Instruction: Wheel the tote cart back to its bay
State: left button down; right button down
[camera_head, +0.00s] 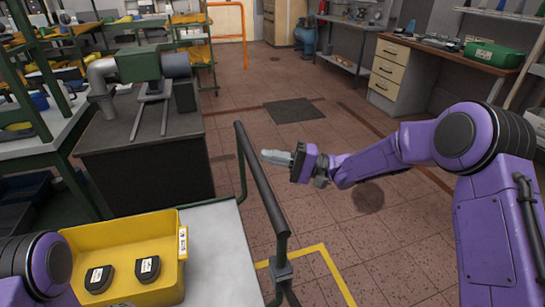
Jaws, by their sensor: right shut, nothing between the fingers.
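The tote cart has a pale top (222,245) and a dark handle bar (262,185) on a green frame, standing at the lower middle. A yellow tote (110,237) sits on its top, with two dark labelled objects (148,268) inside. My right gripper (268,157) is shut and empty, just right of the handle bar. Its tips point left and look close to the bar; I cannot tell whether they touch it. My left arm shows at the lower left corner; its gripper is out of view. A yellow floor line (318,252) forms a corner beside the cart; part is hidden behind the cart.
A dark workbench (150,185) with a green machine (140,65) stands close behind the cart at left. A drawer bench (392,75) with a green case (494,54) lines the back right. Tiled floor with a dark mat (294,111) is open in the middle.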

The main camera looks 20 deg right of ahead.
jog(key=shift+s+f, duration=0.1)
dwell(0.8)
jog(key=c, duration=0.8)
grip_release()
jog(key=shift+a, duration=0.1)
jog(key=shift+c, duration=0.2)
jog(key=b+v, duration=0.1)
jog(key=v, duration=0.9)
jog(key=shift+d+b, duration=0.25)
jog(key=shift+b, duration=0.05)
